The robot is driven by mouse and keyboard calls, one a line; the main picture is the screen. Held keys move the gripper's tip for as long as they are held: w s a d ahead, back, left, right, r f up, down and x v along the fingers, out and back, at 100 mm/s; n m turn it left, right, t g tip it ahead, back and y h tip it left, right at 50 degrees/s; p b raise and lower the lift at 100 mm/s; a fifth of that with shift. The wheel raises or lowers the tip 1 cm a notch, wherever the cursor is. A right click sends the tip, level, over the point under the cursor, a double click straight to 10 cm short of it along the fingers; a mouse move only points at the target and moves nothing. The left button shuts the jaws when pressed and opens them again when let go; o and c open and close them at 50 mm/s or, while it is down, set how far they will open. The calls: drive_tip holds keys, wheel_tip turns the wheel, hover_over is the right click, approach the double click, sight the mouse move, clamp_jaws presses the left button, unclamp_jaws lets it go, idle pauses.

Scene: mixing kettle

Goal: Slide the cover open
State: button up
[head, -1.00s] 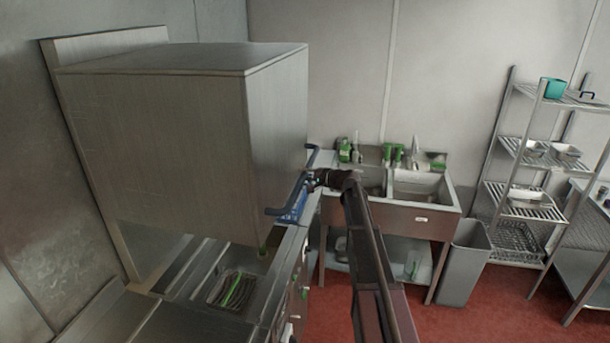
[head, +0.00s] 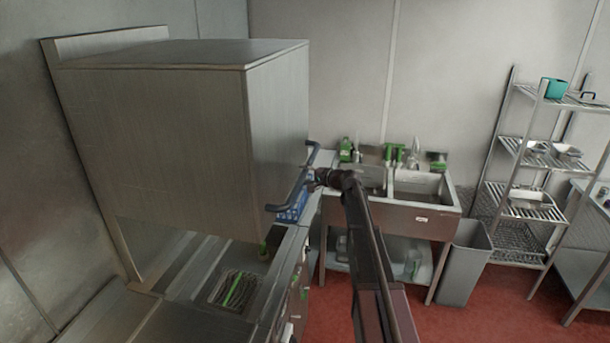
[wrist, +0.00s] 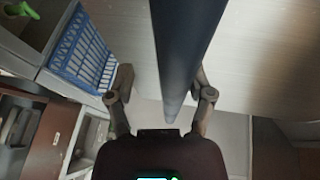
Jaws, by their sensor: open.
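The cover (head: 160,145) is a large boxy steel hood on the left in the head view. Its lower edge is above the counter, with a gap beneath it. A dark blue bar handle (head: 292,186) runs along its right side. My gripper (head: 316,180) is at the handle, reached by my arm from the lower right. In the wrist view my gripper (wrist: 162,76) is open, and the handle bar (wrist: 182,45) passes between its two fingers. The fingers do not look clamped on the bar; exact contact cannot be told.
Under the cover is a basin with a wire tray (head: 232,290) holding a green item. A blue crate (wrist: 82,52) stands beside the handle. A sink unit (head: 395,205), a grey bin (head: 465,265) and a wire shelf (head: 530,150) stand further right. Red floor is open between.

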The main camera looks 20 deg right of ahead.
drive_tip(key=shift+f, duration=0.15)
wheel_tip(320, 180, down, 31)
drive_tip(key=b, duration=3.1)
drive_tip(key=shift+s+d, duration=0.1)
drive_tip(key=p+v, duration=0.3)
drive_tip(key=v, duration=1.2)
drive_tip(key=shift+s+d+r, duration=0.25)
drive_tip(key=shift+r, duration=0.05)
idle(1.6)
